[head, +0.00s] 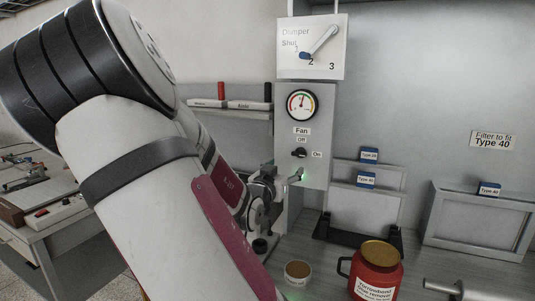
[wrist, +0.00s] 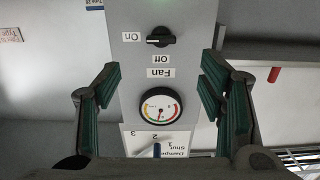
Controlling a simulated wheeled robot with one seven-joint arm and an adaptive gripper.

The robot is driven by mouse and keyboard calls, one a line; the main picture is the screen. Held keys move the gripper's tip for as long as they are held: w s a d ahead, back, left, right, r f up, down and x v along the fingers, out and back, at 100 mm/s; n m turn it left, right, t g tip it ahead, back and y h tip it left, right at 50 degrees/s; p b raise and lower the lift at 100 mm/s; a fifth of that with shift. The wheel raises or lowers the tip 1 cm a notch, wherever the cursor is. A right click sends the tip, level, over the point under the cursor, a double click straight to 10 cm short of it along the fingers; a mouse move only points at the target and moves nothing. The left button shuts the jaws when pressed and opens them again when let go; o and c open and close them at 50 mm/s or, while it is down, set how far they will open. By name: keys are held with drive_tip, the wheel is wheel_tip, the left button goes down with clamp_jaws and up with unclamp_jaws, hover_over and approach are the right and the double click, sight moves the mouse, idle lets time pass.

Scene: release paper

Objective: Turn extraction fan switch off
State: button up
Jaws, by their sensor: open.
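The fan switch (head: 299,153) is a black knob on a grey panel, under the "Fan" and "Off" labels, with "On" at its right. It also shows in the upside-down wrist view (wrist: 161,37), where its white mark points toward the "On" label (wrist: 131,37). My gripper (head: 283,176) is just below and in front of the switch in the head view. In the wrist view my gripper (wrist: 160,76) is open and empty, its green-padded fingers wide apart on either side of the panel. No contact with the knob is visible.
A round gauge (head: 301,104) is above the switch, and the damper lever (head: 320,42) is higher still. A shelf (head: 236,112) with markers is at the left. A red jar (head: 376,271) and a cup (head: 298,273) stand on the bench below. Framed filters (head: 480,222) are at the right.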

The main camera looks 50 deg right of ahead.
sight(298, 154)
drive_tip(key=x, duration=1.3)
drive_tip(key=shift+w+d+r, duration=0.15)
drive_tip(key=shift+d+r, duration=0.15)
drive_tip(key=shift+r, duration=0.05)
drive_tip(key=c, duration=1.2)
